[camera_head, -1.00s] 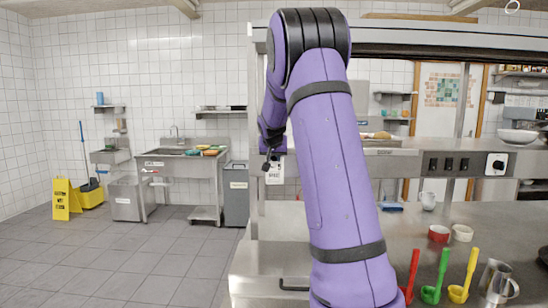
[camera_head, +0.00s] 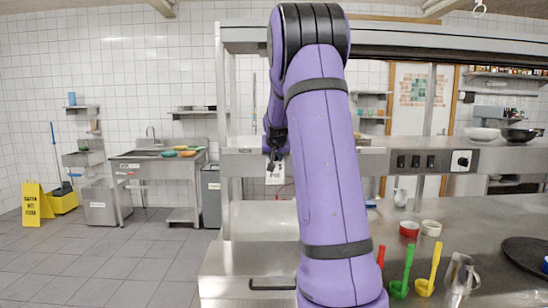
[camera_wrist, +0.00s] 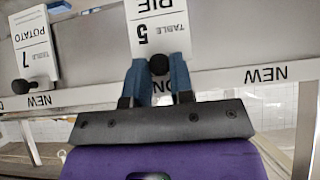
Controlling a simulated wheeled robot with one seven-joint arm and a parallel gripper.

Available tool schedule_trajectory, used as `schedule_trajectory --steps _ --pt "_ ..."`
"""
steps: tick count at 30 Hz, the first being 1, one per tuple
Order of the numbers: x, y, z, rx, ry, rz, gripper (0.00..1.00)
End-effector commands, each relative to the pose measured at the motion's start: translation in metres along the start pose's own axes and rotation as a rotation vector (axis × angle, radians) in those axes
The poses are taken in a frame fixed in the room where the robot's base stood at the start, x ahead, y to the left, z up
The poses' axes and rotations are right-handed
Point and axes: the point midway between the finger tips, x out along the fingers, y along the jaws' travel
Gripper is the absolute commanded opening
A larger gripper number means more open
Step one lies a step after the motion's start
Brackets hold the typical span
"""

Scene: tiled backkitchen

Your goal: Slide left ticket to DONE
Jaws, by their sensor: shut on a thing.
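A white ticket marked TABLE 5 PIE (camera_wrist: 158,30) shows upside down in the wrist view, with a black knob (camera_wrist: 159,64) at its edge. My gripper (camera_wrist: 160,76) has its two blue fingers on either side of that knob, shut on it. A second ticket, TABLE 7 POTATO (camera_wrist: 34,45), is apart at the left of that view with its own knob. In the head view the held ticket (camera_head: 275,173) hangs below my gripper (camera_head: 274,160) at the metal rail.
The steel counter (camera_head: 255,230) lies below the rail. My arm hides the middle of the rail.

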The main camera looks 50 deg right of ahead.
Motion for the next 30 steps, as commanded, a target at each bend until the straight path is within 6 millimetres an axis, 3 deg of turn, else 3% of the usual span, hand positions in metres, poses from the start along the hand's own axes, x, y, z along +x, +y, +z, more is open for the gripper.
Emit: schedule_trajectory --steps 1,2,5,17,30 --pt "0.001 0.004 0.002 0.003 -0.005 0.006 0.0" --pt "0.001 0.004 0.002 0.003 -0.005 0.006 0.26" --pt "0.001 0.004 0.001 0.003 -0.004 0.006 0.48" --pt "-0.007 0.002 0.0 0.001 -0.001 0.003 0.48" --pt "-0.082 0.003 0.0 0.002 0.0 0.003 0.48"
